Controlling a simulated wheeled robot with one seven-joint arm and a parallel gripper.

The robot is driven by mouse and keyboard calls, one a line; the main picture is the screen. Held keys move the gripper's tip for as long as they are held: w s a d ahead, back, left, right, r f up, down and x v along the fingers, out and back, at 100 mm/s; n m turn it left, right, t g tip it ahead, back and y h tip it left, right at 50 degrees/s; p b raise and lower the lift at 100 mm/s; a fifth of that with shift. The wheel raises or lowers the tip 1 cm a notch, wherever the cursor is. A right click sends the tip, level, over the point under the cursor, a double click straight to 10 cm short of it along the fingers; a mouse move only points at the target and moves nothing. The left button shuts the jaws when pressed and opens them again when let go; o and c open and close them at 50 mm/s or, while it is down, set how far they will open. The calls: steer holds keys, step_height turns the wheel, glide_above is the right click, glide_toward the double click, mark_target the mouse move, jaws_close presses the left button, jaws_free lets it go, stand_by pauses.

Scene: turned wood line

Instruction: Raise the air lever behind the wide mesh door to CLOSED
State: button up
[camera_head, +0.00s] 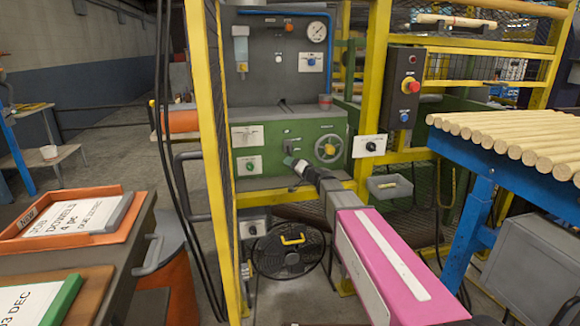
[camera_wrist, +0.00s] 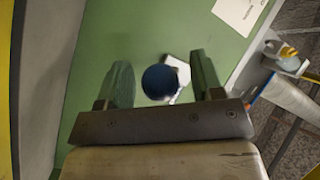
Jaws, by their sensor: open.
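A dark blue ball knob (camera_wrist: 160,82) shows in the wrist view, in front of a pale metal part on a green panel (camera_wrist: 140,35). It looks like the air lever's end; its CLOSED marking is not readable. My gripper (camera_wrist: 165,85) is open, with one green finger on each side of the knob and gaps between. In the head view my gripper (camera_head: 292,162) is in front of the green machine panel (camera_head: 275,135) and hides the knob. The yellow-framed mesh door (camera_head: 207,150) stands at the left of the machine, apparently swung open.
A handwheel (camera_head: 328,148) is right of my gripper, and a green button plate (camera_head: 249,165) is left. A yellow post (camera_head: 370,90) with a control box (camera_head: 404,88) stands to the right. A dowel table (camera_head: 500,135) and a bench with an orange tray (camera_head: 75,225) flank my arm.

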steer(key=shift+w+a, duration=0.5)
steer(key=shift+a, duration=0.05)
steer(key=shift+c, duration=0.3)
jaws_close()
